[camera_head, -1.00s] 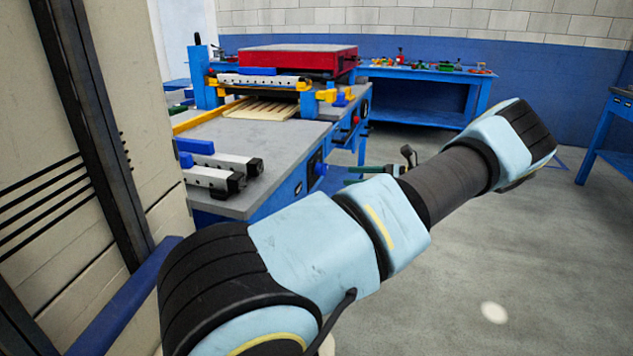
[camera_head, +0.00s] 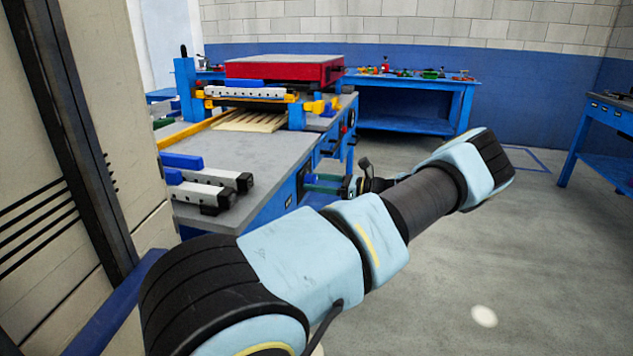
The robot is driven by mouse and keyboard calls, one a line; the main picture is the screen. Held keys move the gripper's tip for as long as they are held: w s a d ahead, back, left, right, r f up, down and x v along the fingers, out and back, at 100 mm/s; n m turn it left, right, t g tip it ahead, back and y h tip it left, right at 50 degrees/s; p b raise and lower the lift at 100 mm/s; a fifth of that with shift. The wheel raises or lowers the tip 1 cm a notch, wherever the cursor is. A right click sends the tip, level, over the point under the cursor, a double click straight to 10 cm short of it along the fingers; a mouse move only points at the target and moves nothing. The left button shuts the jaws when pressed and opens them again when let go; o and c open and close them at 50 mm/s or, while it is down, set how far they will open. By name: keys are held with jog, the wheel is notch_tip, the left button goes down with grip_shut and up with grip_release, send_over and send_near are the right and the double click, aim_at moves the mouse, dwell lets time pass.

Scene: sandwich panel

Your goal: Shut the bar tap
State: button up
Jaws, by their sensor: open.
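The press bench's side carries a dark plate with a small blue part, which looks like the bar tap (camera_head: 302,179). It is small, and the way its handle is turned cannot be made out. My arm reaches right and bends back behind itself. My gripper (camera_head: 313,183) appears as a pair of greenish fingers pointing left from a blue and black wrist. It is open, with its fingertips in line with the tap or just in front of it. Whether they touch it cannot be told. My forearm hides part of the wrist.
The bench (camera_head: 262,170) holds white bars with black ends (camera_head: 215,188) and a red press block (camera_head: 283,70). A blue table (camera_head: 405,105) with small items stands against the back wall. Another blue table (camera_head: 603,130) is at right. The floor right of my arm is clear.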

jog(key=shift+a, duration=0.1)
grip_shut()
dwell(0.7)
